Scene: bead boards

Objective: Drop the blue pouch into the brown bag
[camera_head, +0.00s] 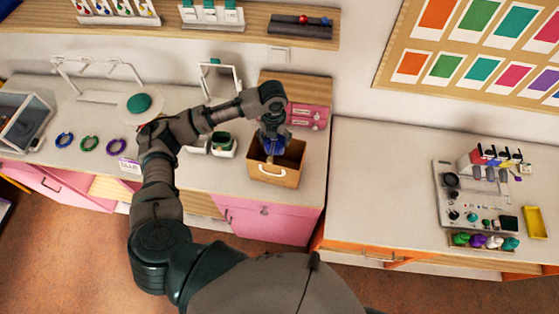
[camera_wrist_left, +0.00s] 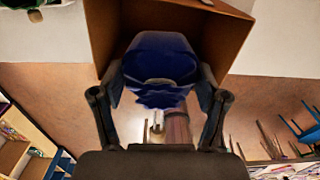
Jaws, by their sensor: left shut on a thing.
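The brown bag (camera_head: 274,175) stands open at the top on the counter, with a white handle on its front. It also shows in the left wrist view (camera_wrist_left: 233,35), behind the pouch. The blue pouch (camera_wrist_left: 160,62) is between the fingers of my left gripper (camera_wrist_left: 158,90), which is shut on it. In the head view the left gripper (camera_head: 272,143) points down at the bag's opening, with the blue pouch (camera_head: 274,147) at the mouth of the bag. I cannot tell how deep the pouch sits. My right gripper is not in view.
A pink drawer box (camera_head: 308,117) stands just behind the bag. Small dark containers (camera_head: 222,145) and several coloured rings (camera_head: 89,144) lie to the left. A right-hand counter (camera_head: 385,180) has much clear room; a grey device (camera_head: 470,195) stands there.

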